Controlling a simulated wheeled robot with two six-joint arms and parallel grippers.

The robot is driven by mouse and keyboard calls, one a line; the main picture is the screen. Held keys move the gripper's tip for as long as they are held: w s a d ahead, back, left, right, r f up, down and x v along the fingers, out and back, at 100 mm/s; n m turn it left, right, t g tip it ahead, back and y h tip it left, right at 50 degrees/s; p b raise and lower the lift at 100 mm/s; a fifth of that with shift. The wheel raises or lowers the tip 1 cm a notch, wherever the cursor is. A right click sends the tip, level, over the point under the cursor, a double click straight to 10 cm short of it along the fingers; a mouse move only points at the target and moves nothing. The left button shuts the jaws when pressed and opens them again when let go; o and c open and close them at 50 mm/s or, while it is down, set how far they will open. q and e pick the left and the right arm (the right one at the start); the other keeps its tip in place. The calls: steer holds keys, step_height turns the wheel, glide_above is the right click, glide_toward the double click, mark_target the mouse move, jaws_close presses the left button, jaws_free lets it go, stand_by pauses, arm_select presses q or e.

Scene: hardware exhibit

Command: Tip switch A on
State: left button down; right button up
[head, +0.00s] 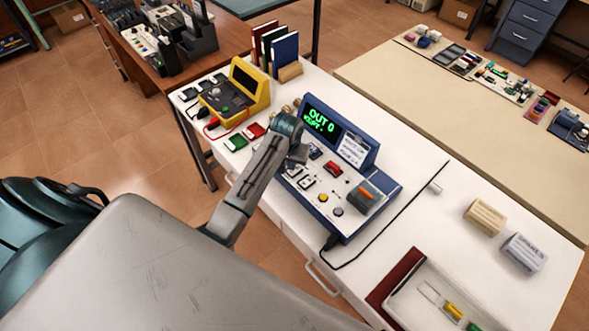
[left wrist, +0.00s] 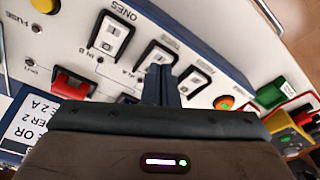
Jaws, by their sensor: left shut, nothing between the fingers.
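The blue-edged switch panel (head: 358,208) stands on the white bench, its display (head: 320,121) reading "OUT 0" with a smaller green line below. In the left wrist view, white rocker switches sit in a row: one by the label "ONES" (left wrist: 110,37), a middle one (left wrist: 154,57) and one at right (left wrist: 195,82). I cannot tell surely which is switch A. My left gripper (head: 297,160) is shut and empty over the panel's left part. In the left wrist view its fingertips (left wrist: 160,73) are close to the middle and right rockers; contact is unclear. My right gripper is out of view.
A red switch (head: 333,167), a yellow button (head: 323,198) and an orange-topped block (head: 366,194) share the panel. A yellow device (head: 246,88) and books (head: 284,54) stand beyond. Bench right of the panel has free room.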

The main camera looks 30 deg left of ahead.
arm_select(q)
steer(key=shift+f+b, duration=0.3)
steer(key=shift+f, duration=0.55)
stand_by(0.4)
steer(key=shift+r+p, duration=0.85)
steer(key=shift+r, duration=2.65)
